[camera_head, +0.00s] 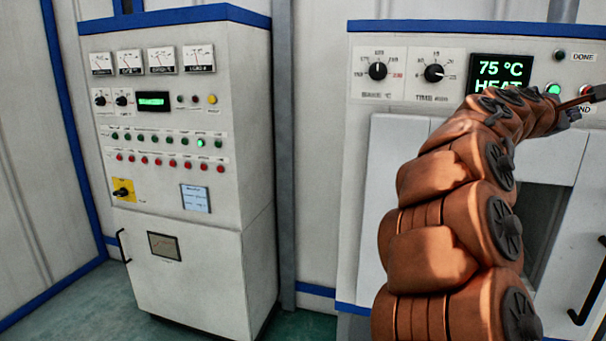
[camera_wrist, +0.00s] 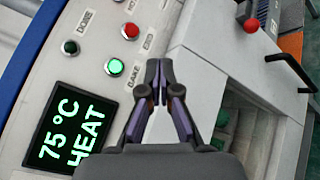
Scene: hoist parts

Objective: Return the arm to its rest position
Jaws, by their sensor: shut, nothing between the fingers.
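My orange arm reaches up across the right of the head view, in front of the oven with the 75 °C HEAT display (camera_head: 501,72). My gripper (camera_head: 597,93) is at the right edge of that view, near the oven's control panel (camera_head: 450,70). In the wrist view my gripper (camera_wrist: 158,66) has its fingertips together with nothing between them. It appears in front of the panel, close to the lit green BAKE button (camera_wrist: 115,67) and the red END button (camera_wrist: 130,31). I cannot tell whether the fingertips touch the panel.
A tall grey control cabinet (camera_head: 190,230) with gauges, lamps and switches stands at the left. The oven has a black door handle (camera_head: 590,290) at the right. A red ball-ended lever (camera_wrist: 250,26) shows in the wrist view. Green floor (camera_head: 305,326) lies between the cabinets.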

